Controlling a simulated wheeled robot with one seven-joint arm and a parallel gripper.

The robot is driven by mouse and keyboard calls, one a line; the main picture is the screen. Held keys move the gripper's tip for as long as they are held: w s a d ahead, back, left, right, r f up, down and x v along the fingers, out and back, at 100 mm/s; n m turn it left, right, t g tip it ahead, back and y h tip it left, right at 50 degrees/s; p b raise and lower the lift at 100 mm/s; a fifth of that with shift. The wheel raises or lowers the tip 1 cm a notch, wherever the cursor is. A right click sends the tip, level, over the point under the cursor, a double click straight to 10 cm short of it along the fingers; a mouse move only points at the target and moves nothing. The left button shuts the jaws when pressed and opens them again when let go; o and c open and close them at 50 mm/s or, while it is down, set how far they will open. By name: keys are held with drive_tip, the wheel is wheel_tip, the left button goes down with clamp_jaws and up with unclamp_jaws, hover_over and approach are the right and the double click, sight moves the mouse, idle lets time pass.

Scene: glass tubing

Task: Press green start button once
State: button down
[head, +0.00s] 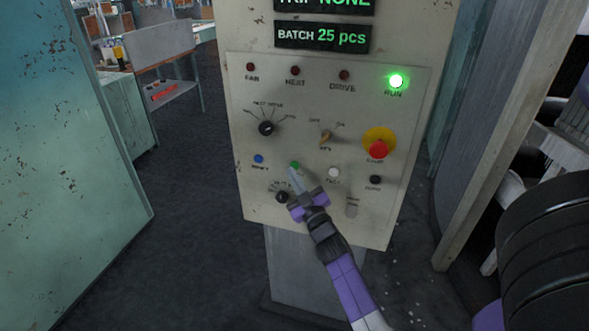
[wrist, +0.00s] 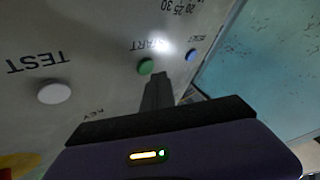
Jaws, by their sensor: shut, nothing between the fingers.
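The green start button (head: 295,165) sits on the lower half of the cream control panel (head: 378,220), between the blue button and the white one. I cannot tell whether the tips touch the button. The green RUN lamp (head: 396,81) is lit.
A blue button (head: 258,159), a white TEST button (head: 333,173) and a black knob (head: 282,197) are close by. A red stop button (head: 378,149) on a yellow disc is at the right. A teal cabinet (head: 70,130) stands left. Dark floor lies between it and the panel.

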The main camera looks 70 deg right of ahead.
drive_tip(key=shift+a, duration=0.1)
drive_tip(key=a+b, duration=0.2)
drive_tip(key=b, duration=0.1)
drive_tip(key=a+b, duration=0.3)
drive_tip(key=b, duration=0.1)
drive_tip(key=shift+s+b, duration=0.2)
drive_tip(key=shift+b, duration=0.1)
idle(0.3)
drive_tip(key=shift+d, duration=0.1)
idle(0.7)
